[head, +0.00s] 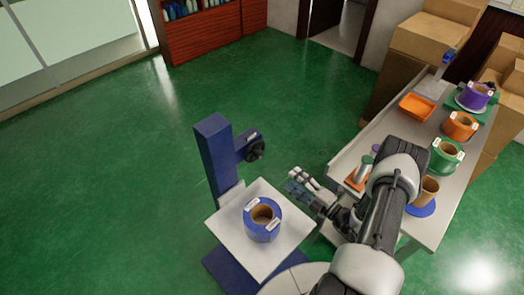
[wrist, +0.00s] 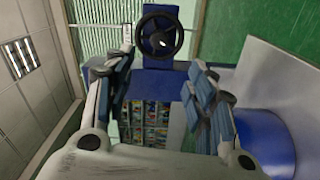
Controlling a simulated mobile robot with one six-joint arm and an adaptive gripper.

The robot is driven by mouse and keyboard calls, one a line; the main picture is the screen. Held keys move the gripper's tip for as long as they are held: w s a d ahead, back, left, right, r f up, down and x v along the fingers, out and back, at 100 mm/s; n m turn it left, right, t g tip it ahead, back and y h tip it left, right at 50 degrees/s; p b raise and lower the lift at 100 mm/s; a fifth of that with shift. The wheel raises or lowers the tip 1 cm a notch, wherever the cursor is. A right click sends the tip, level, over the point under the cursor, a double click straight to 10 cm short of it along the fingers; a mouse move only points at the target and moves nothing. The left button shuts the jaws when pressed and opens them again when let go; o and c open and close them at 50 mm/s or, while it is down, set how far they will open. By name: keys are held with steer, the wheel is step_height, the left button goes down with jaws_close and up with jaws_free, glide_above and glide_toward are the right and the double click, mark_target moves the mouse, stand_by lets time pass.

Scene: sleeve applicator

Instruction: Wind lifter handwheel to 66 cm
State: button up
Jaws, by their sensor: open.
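The lifter (head: 216,160) is a blue column with a white platform (head: 235,225) on its front. A black handwheel (head: 255,151) sits on a blue arm off the column's upper right side. In the wrist view the handwheel (wrist: 159,37) shows face-on at the top centre, with its spokes and hub visible. My gripper (head: 299,183) is open and empty, to the right of and below the handwheel in the head view, apart from it. In the wrist view my gripper (wrist: 165,85) has its fingers spread below the wheel. A height reading is too small to tell.
A blue roll (head: 262,222) with white labels stands on the lifter's platform. A grey table (head: 400,125) on the right holds purple, orange and green rolls, an orange tray (head: 417,107) and small items. Cardboard boxes stand behind it. The green floor left of the lifter is clear.

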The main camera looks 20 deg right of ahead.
mark_target(261, 156)
steer(key=w+a+m, duration=0.1)
steer(key=w+a, duration=0.1)
steer(key=w, duration=0.3)
steer(key=w+a+m, duration=0.2)
steer(key=w, duration=0.3)
steer(key=w+a+m, duration=0.1)
steer(key=w+a, duration=0.1)
steer(key=w, duration=0.3)
steer(key=shift+w+a+m, duration=0.2)
steer(key=shift+a+m, duration=0.1)
steer(key=shift+a, duration=0.1)
steer(key=shift+c, duration=0.5)
steer(key=c, duration=1)
steer(key=shift+o, duration=0.2)
